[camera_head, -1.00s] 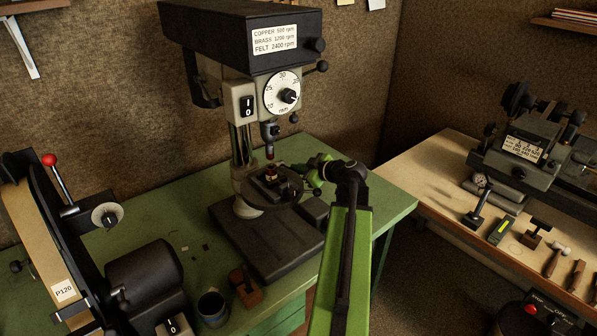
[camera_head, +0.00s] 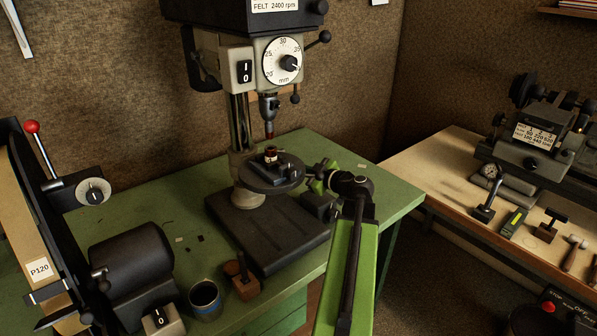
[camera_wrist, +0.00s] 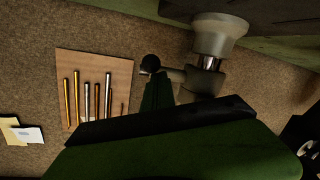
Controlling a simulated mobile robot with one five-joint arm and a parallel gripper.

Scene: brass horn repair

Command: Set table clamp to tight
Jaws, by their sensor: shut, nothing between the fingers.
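The drill press's round dark table (camera_head: 262,185) sits on the pale column above the black base. In the wrist view, a short grey arm with a black ball knob (camera_wrist: 150,63) sticks out sideways from the pale column fitting (camera_wrist: 218,36); it looks like the table clamp. I cannot read whether it is loose or tight. My gripper (camera_head: 316,178) is shut and empty, just right of the round table. In the wrist view its dark green fingers (camera_wrist: 158,93) overlap the knob's lower edge; contact cannot be told. In the head view the clamp is not clearly visible.
The drill's black base (camera_head: 265,232) stands on the green bench (camera_head: 185,225). A second bench (camera_head: 435,185) with tools and a machine is at right.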

